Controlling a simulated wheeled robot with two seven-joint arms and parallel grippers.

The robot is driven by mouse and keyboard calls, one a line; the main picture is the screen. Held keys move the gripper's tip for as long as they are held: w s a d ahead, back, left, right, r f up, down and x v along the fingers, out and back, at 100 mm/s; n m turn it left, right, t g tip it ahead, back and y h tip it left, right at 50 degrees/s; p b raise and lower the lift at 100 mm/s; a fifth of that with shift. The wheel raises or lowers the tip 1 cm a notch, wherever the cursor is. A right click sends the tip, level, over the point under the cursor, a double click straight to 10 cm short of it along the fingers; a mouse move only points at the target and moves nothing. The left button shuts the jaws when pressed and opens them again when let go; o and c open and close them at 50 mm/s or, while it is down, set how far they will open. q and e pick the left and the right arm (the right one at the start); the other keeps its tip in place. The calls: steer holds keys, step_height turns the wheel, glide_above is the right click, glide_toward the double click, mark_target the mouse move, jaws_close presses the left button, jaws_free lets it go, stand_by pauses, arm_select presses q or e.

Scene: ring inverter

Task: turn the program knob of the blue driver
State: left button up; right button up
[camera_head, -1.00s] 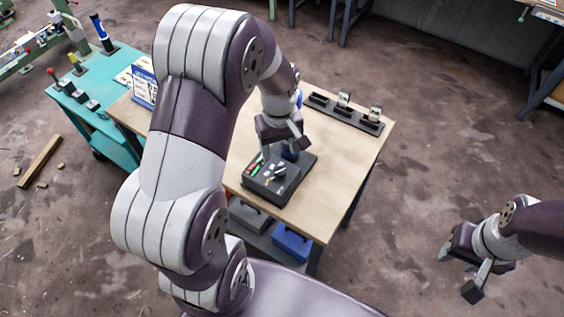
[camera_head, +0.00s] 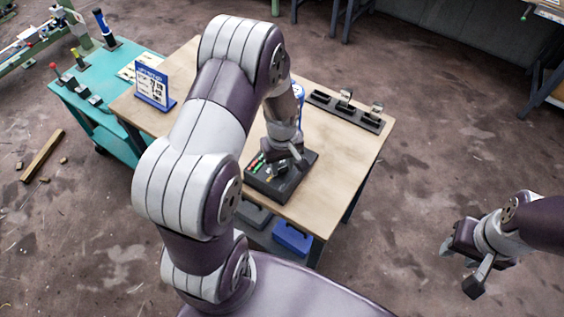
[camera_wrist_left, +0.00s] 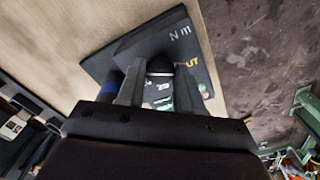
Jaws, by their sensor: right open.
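A dark box-shaped unit (camera_head: 290,183) with coloured parts on top lies on the wooden table. In the left wrist view its dark face (camera_wrist_left: 180,42) shows white marks like "N" and "III" and yellow lettering. A round black knob (camera_wrist_left: 160,65) on it shows between the fingertips of my left gripper (camera_wrist_left: 159,80). The fingers stand apart on both sides of the knob; whether they touch it I cannot tell. A blue cylinder (camera_wrist_left: 109,78) is beside the left finger. In the head view my left gripper (camera_head: 285,158) hides part of the box. My right gripper (camera_head: 458,270) is open and empty, off the table.
The wooden table (camera_head: 340,165) has free room right of the box. A black rack (camera_head: 345,110) with metal pieces stands at its back right, a blue-framed sign (camera_head: 152,87) at its left. A teal cart (camera_head: 85,105) is further left. Blue and grey bins sit below.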

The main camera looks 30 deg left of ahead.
mark_target(282, 168)
arm_select(q)
steer(key=shift+m, duration=0.3)
steer(key=m, duration=0.3)
steer(key=shift+p, duration=0.4)
steer(key=shift+m, duration=2)
steer(key=o, duration=1)
steer(key=shift+o, duration=0.2)
step_height(282, 168, up, 13)
steer(key=b, duration=0.1)
